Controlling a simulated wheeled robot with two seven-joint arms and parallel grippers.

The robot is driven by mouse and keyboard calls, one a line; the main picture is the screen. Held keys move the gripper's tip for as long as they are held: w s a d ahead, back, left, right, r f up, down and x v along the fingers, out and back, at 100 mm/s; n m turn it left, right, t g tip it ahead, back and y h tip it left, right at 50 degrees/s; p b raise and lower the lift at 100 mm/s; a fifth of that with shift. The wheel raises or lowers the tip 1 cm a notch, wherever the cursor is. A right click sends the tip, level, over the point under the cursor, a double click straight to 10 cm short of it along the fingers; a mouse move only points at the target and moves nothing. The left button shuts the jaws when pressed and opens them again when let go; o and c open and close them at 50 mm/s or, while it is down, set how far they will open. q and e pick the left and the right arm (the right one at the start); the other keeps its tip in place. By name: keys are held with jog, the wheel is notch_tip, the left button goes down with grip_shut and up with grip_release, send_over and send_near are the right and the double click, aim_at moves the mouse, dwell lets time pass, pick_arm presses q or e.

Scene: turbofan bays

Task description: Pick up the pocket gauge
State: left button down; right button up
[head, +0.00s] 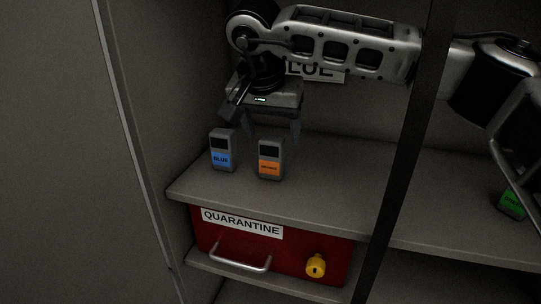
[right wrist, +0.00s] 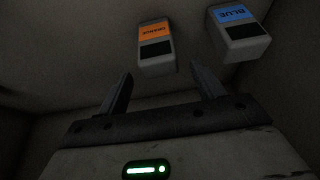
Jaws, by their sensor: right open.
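Two small grey pocket gauges stand upright on the shelf in the head view: one with a blue label reading BLUE (head: 222,151) and one with an orange label (head: 270,160) to its right. A third gauge with a green label (head: 512,203) stands at the far right, partly behind an arm. In the right wrist view, the orange gauge (right wrist: 156,46) shows beyond the gap between the fingers (right wrist: 160,88), and the blue gauge (right wrist: 239,34) is beyond the other finger. My left gripper is not in view.
The shelf (head: 330,190) has bare room right of the orange gauge. A dark upright post (head: 400,150) crosses in front. Below is a red QUARANTINE drawer (head: 290,252) with a handle (head: 240,262) and yellow lock (head: 316,265). A partly hidden sign (head: 318,70) is on the back wall.

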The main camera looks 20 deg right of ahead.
aim_at(272, 158)
jog(key=x, duration=0.4)
jog(key=shift+s+a+f+p, duration=0.15)
jog(key=shift+s+f+p, duration=0.1)
jog(key=shift+f+p, duration=0.25)
jog(key=c, duration=1.2)
jog(key=shift+r, duration=0.1)
